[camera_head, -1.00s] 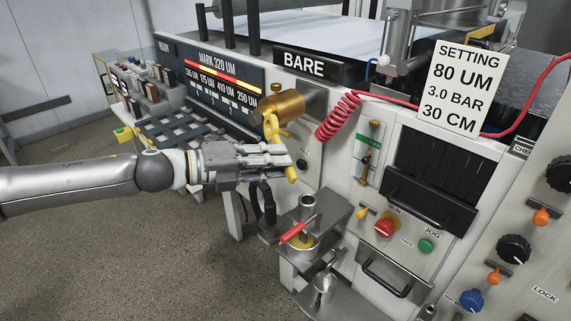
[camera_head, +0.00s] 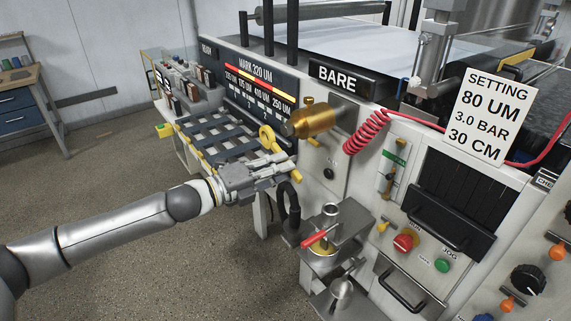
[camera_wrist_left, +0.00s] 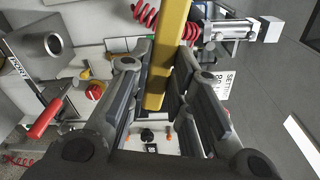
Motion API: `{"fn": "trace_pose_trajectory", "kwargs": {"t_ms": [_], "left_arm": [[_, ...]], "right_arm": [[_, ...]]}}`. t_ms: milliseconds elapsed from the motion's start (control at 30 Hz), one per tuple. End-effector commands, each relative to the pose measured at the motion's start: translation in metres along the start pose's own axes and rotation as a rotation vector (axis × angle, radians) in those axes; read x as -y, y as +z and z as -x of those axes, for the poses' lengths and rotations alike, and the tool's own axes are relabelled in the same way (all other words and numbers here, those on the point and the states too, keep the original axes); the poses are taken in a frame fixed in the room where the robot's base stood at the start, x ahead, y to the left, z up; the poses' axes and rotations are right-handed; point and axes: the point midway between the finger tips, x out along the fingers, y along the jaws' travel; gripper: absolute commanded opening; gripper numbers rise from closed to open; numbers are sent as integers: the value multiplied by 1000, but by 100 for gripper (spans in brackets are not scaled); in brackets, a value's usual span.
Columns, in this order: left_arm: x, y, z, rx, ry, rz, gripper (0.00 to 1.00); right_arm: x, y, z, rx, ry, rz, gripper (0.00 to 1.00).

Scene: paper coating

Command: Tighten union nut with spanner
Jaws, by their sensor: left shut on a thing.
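The yellow spanner (camera_head: 267,136) is held in my left gripper (camera_head: 283,166), its ring-like head up and its shank end poking out past the fingers. In the left wrist view the spanner (camera_wrist_left: 166,55) runs between the two fingers of the gripper (camera_wrist_left: 163,92). The brass union nut (camera_head: 314,120) sticks out from the machine's front panel, just right of the spanner head. The head shows beside the nut's outer end, not around it; I cannot tell whether they touch. The nut is not clearly visible in the left wrist view.
A coiled red hose (camera_head: 366,131) hangs right of the nut. Below stands a metal fixture with a red handle (camera_head: 315,241). A red button (camera_head: 403,243) and green button (camera_head: 442,265) sit on the panel. A dark slatted rack (camera_head: 225,140) lies behind the gripper. Open floor is at lower left.

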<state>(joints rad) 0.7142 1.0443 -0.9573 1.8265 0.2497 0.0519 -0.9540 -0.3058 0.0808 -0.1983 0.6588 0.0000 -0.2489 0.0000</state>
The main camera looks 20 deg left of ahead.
Motion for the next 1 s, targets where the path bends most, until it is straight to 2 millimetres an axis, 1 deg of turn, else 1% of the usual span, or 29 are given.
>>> {"fn": "trace_pose_trajectory", "kwargs": {"t_ms": [33,267,767,1000], "left_arm": [[-1,2,1,12,-2,5,0],[-8,10,3,47,-10,1,0],[-8,9,6,48,-11,0,0],[-6,10,-11,49,-14,0,0]], "right_arm": [[0,2,4,1,0,1,66],[0,8,6,4,-1,1,66],[0,8,8,4,0,1,66],[0,8,13,4,0,1,66]]}}
